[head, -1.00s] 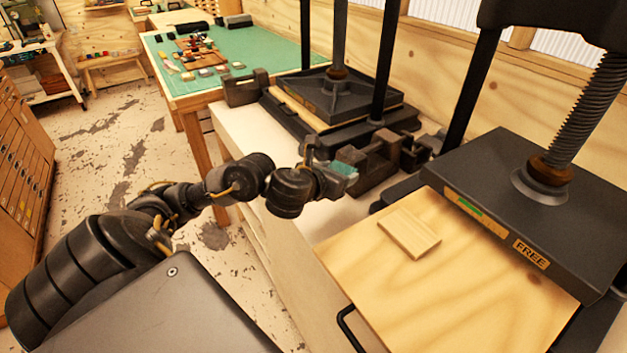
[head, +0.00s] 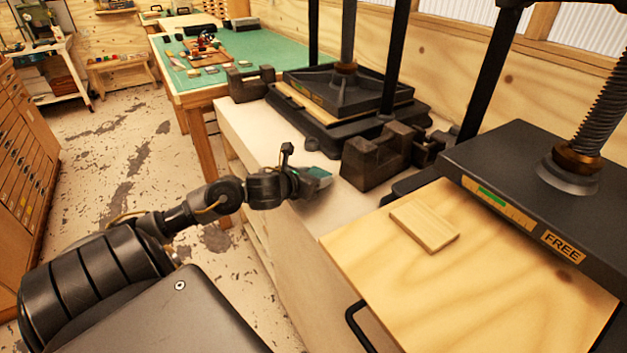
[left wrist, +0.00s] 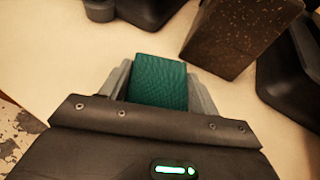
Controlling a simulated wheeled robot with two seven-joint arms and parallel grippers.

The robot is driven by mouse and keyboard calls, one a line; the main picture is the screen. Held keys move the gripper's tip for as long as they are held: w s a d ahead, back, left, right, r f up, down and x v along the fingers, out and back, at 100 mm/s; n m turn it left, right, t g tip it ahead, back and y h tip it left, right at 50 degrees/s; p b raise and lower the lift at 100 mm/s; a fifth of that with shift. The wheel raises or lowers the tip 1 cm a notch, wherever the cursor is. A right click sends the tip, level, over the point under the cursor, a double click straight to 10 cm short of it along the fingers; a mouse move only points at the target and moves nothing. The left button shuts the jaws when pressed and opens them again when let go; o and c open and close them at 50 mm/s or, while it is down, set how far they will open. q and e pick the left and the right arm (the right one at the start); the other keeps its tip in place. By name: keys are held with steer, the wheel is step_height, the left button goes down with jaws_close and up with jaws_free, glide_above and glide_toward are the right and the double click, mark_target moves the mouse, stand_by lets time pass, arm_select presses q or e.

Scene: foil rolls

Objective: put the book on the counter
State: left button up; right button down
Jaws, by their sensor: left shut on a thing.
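A small teal-green book (head: 319,176) is in the jaws of my left gripper (head: 303,182) in the head view. In the left wrist view the book's textured green face (left wrist: 158,80) shows between the two grey fingers of the left gripper (left wrist: 160,88), which is shut on it. The pale cream counter (head: 247,128) runs below the gripper, and its surface (left wrist: 55,62) lies under the book in the left wrist view. I cannot tell whether the book touches the counter. My right gripper is not in view.
Dark iron blocks (head: 378,158) stand on the counter just right of the book. A black press (head: 345,95) stands behind it. At the right, a plywood board (head: 490,285) under a press marked FREE carries a small wooden board (head: 424,226). Bare counter lies left of the gripper.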

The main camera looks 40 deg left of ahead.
arm_select(q)
steer(key=shift+f, duration=0.45)
steer(key=shift+f, duration=0.15)
steer(key=o, duration=1)
